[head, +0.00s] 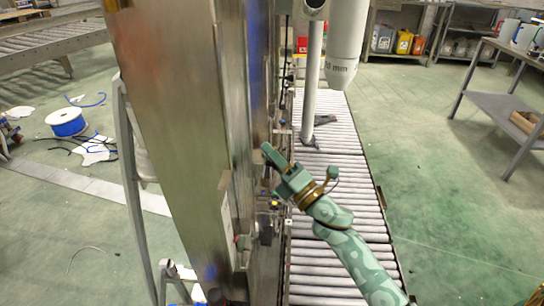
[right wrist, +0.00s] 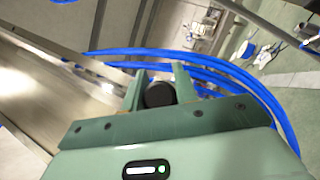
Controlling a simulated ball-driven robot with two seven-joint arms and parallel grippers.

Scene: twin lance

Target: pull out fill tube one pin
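My right gripper (head: 268,157) reaches in from the lower right in the head view, up against the side of a tall metal machine column. In the right wrist view, its two green fingers (right wrist: 159,88) stand on either side of a black round knob (right wrist: 160,95). The knob fills the gap between them, with no clear space on either side. I cannot see what the knob is fixed to, and the pin itself is hidden. My left gripper is not in view.
The metal column (head: 175,120) stands left of my gripper. A roller conveyor (head: 340,160) runs below and beyond my right arm. Blue hoses (right wrist: 240,78) curve close around the fingers in the right wrist view. A grey shelf table (head: 505,105) stands right; green floor between is clear.

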